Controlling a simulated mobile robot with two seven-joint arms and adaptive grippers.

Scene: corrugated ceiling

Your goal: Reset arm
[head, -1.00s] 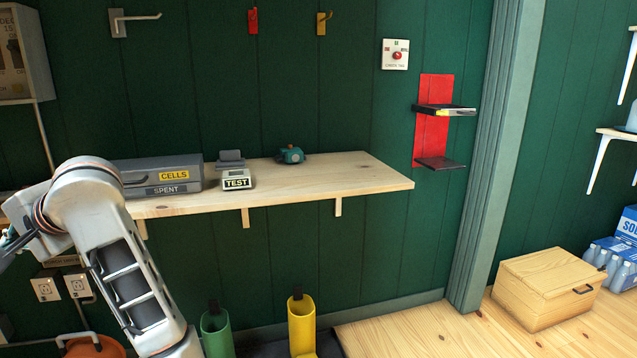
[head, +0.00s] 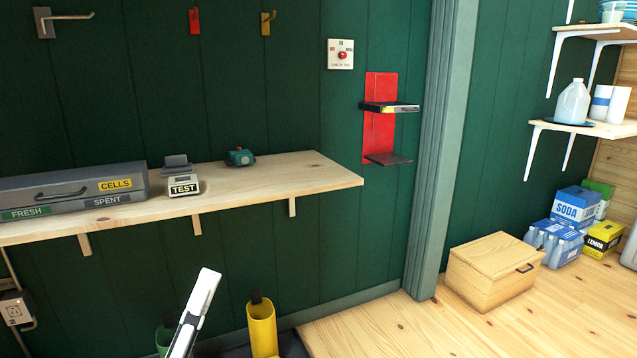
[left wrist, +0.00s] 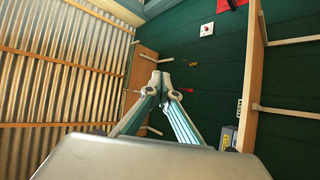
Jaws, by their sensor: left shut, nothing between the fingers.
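My left gripper (left wrist: 162,84) shows in the left wrist view, its two teal-and-white fingers brought together at the tips with nothing held. The corrugated ceiling and the green wall are behind it. In the head view, a narrow white part of my own arm rises from the bottom edge, left of the yellow tube. The gripper's fingertips cannot be made out there. My right gripper is in neither view.
A wooden wall shelf (head: 300,176) holds a grey cells case (head: 75,190), a test device (head: 182,181) and a teal object (head: 240,157). A yellow tube (head: 262,328) stands below. A wooden box (head: 492,275) sits right on open floor.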

